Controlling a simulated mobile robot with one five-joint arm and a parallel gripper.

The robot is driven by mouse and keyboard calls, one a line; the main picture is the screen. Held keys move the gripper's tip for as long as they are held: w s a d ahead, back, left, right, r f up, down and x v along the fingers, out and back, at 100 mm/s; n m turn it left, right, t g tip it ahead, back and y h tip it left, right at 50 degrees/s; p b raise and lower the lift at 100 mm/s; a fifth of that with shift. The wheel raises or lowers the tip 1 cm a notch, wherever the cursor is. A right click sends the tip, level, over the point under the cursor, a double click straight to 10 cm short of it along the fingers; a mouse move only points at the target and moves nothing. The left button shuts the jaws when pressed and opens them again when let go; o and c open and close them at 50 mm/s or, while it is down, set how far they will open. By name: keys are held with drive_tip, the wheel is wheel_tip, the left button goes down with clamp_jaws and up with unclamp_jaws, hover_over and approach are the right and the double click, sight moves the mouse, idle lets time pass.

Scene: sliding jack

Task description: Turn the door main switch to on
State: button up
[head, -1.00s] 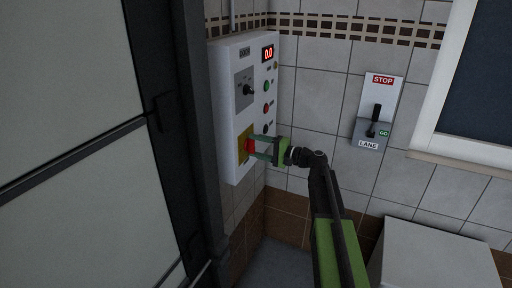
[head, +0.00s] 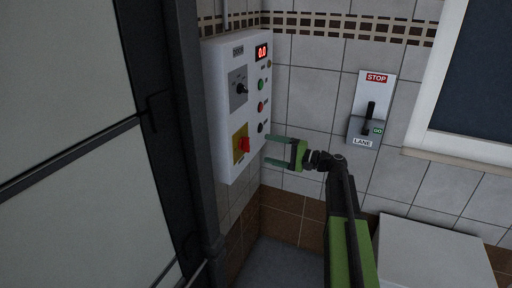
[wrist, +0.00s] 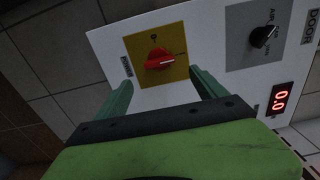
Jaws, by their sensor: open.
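The door main switch (head: 244,146) is a red knob on a yellow plate, low on the white DOOR panel. In the wrist view the red knob (wrist: 160,59) shows whole. Its handle lies nearly level in that picture, its right end toward a short line mark; a round mark sits above it. My gripper (head: 268,150) is open and empty, to the right of the switch and apart from it. In the wrist view its two green fingers (wrist: 162,86) stand on either side below the knob, with a gap between.
Above the switch, the panel (head: 221,110) has a black selector (head: 241,89) on a grey plate, several small buttons and a red display (head: 262,52) reading 0.0. A LANE lever box (head: 370,108) hangs on the tiled wall to the right. A dark door frame stands left.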

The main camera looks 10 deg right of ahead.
drive_tip(key=v, duration=0.9)
drive_tip(key=shift+w+a, duration=0.1)
drive_tip(key=shift+a, duration=0.05)
